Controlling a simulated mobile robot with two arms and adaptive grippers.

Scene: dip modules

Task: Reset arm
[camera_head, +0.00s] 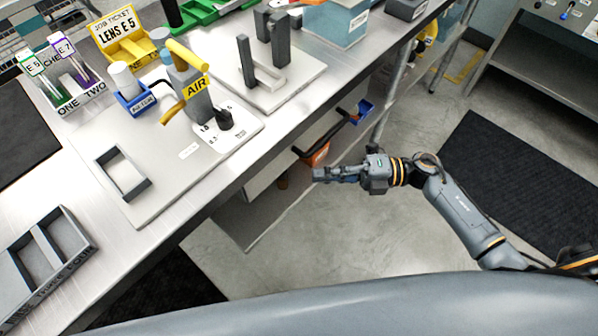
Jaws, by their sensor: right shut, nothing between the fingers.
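My right gripper (322,174) is in the head view, at the end of the arm that comes in from the right. It is shut with nothing in it. It hangs over the floor in front of the bench, apart from the bench edge and touching nothing. My left gripper and left arm do not show in this view.
A metal bench (105,182) runs along the left. A lower shelf holds an orange bin (317,153).

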